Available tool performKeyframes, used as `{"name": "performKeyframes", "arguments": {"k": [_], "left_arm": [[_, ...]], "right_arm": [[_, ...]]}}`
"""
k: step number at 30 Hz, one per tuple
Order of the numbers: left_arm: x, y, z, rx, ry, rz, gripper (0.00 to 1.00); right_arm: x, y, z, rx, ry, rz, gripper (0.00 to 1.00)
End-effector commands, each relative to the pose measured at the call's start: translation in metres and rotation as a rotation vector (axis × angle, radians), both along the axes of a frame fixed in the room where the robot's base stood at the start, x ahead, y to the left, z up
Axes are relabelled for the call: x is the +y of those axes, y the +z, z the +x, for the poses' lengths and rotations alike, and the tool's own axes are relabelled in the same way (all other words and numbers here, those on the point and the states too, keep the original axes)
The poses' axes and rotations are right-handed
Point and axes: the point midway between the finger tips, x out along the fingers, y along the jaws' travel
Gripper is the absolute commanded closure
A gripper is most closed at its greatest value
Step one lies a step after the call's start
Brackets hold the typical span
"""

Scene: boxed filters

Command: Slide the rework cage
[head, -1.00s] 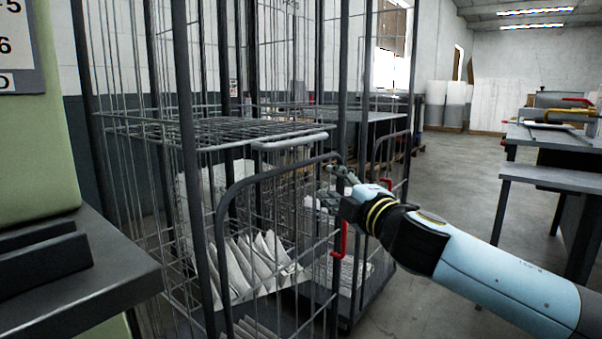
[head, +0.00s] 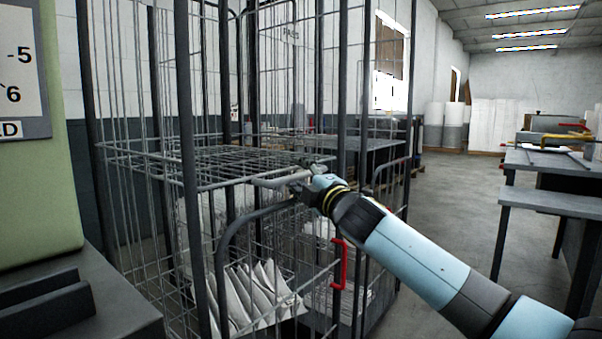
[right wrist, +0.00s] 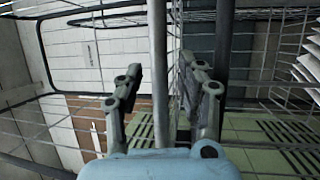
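A tall wire cage (head: 181,120) with dark grey posts stands in front of me in the head view. It has a mesh shelf, white pleated filters (head: 262,290) low inside, and a light grey horizontal bar (head: 275,181) at shelf height. No rework label is legible on it. My right gripper (head: 303,180) is at the right end of that bar. In the right wrist view the fingers of my right gripper (right wrist: 163,100) are apart, with a light bar (right wrist: 157,60) running between them. No clear finger contact shows. My left gripper is not in view.
A lower front gate (head: 222,262) with a red latch (head: 340,265) is on the cage's near side. A dark bench (head: 60,300) and green cabinet (head: 40,190) stand close at left. Grey tables (head: 545,160) stand at right. The floor (head: 450,200) between cage and tables is clear.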

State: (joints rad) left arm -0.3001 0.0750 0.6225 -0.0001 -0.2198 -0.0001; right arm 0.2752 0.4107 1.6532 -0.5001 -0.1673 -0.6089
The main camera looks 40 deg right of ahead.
Motion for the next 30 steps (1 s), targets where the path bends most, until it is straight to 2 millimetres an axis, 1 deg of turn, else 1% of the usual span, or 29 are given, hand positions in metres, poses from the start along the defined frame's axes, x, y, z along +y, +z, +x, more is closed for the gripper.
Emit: {"name": "performKeyframes", "arguments": {"k": [5,8,14,15,30], "left_arm": [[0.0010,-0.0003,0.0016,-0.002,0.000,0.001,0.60],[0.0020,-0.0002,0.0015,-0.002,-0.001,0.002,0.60],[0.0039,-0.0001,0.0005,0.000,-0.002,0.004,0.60],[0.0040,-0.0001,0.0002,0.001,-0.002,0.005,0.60],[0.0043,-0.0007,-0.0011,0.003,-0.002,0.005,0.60]], "right_arm": [[0.0000,-0.0006,0.0000,0.000,0.000,0.001,0.62],[0.0001,-0.0006,-0.0001,0.000,0.000,0.001,0.72],[0.0000,-0.0006,-0.0002,0.000,0.000,0.001,0.98],[0.0000,-0.0006,-0.0002,0.000,0.000,0.001,1.00],[-0.0003,-0.0007,-0.0011,0.000,0.000,-0.001,1.00]]}}
